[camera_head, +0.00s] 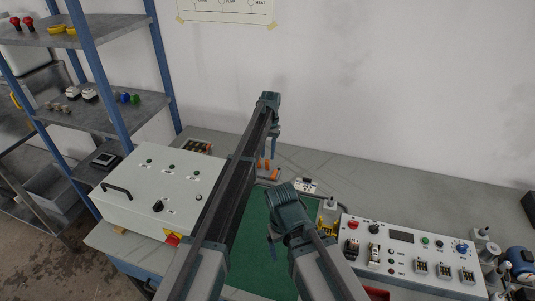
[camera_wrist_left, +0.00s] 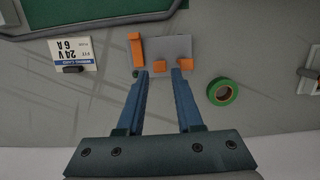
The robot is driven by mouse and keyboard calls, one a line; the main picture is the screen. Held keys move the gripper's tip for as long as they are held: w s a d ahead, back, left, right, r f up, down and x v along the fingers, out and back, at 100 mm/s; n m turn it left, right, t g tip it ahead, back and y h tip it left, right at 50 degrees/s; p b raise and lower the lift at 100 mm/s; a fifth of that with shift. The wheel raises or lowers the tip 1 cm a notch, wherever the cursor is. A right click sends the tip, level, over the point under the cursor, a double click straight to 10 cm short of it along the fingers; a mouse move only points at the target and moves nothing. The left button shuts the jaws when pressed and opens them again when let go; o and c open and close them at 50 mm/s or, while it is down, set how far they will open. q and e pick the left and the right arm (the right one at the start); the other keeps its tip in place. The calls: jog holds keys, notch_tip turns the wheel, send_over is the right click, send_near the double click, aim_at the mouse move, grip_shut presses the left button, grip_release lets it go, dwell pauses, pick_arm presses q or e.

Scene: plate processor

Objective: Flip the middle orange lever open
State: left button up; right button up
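In the left wrist view, several orange levers sit on a small grey plate (camera_wrist_left: 180,44). One orange lever (camera_wrist_left: 136,50) looks long; the middle orange lever (camera_wrist_left: 158,65) and another orange lever (camera_wrist_left: 186,64) show as short blocks. My left gripper (camera_wrist_left: 160,73) is open, its two blue fingers apart, with the middle lever in line with the gap between the tips. I cannot tell whether they touch. In the head view my left gripper (camera_head: 269,150) points down over the orange parts, which the arm partly hides. My right gripper (camera_head: 274,240) is lower; its fingers are unclear.
A green tape roll (camera_wrist_left: 222,92) and a white 24V label card (camera_wrist_left: 73,52) lie beside the plate. A white control box (camera_head: 150,190) stands left, and a control panel (camera_head: 405,250) stands right. A green mat (camera_head: 250,245) lies between them.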

pick_arm(q)
notch_tip(320, 180, up, 10)
jog(key=w+p, duration=0.1)
jog(key=p, duration=0.7)
jog(key=shift+w+d+f, duration=0.15)
jog(key=shift+d+f, duration=0.05)
jog(key=shift+d, duration=0.05)
jog(key=s+a+f, duration=0.1)
jog(key=s+a, duration=0.1)
jog(key=s, duration=1.2)
jog(key=s+a+t+b, duration=0.1)
jog(key=s+a, duration=0.2)
jog(key=s, duration=1.2)
jog(key=s+a+f+b, duration=0.1)
jog(key=s+a, duration=0.1)
jog(key=s, duration=1.3)
jog(key=shift+a+f+t+y, duration=0.25)
jog(key=shift+f+t+y, duration=0.05)
jog(key=shift+w, duration=0.15)
jog(key=shift+f, duration=0.15)
